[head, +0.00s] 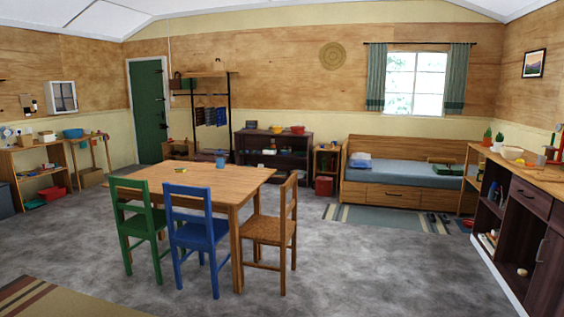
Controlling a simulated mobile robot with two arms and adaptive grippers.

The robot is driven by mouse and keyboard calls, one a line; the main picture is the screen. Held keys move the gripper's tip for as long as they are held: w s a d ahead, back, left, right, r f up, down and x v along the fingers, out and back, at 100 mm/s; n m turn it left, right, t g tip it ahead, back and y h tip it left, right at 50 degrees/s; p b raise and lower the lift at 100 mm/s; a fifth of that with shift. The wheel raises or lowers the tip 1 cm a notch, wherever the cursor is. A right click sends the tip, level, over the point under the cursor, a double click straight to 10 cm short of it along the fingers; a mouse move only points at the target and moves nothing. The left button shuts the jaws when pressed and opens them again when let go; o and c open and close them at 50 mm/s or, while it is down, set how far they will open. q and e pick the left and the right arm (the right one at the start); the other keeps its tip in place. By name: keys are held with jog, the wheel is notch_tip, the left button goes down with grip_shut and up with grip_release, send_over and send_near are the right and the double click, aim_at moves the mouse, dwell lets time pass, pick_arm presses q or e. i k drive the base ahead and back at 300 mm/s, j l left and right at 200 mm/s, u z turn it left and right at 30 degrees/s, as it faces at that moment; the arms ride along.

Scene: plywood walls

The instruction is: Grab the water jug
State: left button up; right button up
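I cannot make out a thing that is clearly a water jug. A small blue vessel (220,162), a cup or small jug, stands on the far side of the wooden table (233,181). It is too small in the head view to tell whether it has a handle or spout. Neither of my grippers shows in the head view.
A green chair (140,217), a blue chair (191,232) and a wooden chair (270,230) stand around the table. A bed (403,196) is at the back. A dark counter (532,198) lines the right. Grey floor (385,270) between table and counter is clear.

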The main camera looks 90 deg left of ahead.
aim_at(220, 164)
jog(key=u, duration=3.25)
jog(key=i+l+z, duration=0.3)
jog(key=i, duration=0.15)
jog(key=i+l+z, duration=0.15)
jog(key=i+z, duration=0.15)
jog(key=i, duration=0.15)
jog(key=i+z, duration=0.35)
jog(key=i, duration=1.65)
jog(key=i+j+z, duration=0.1)
jog(key=i+z, duration=0.15)
jog(key=i, duration=1.75)
jog(key=i+u, duration=0.15)
jog(key=i, duration=0.5)
jog(key=i+u, duration=0.2)
jog(key=i, duration=0.45)
jog(key=i+l+u, duration=0.15)
jog(key=i, duration=0.5)
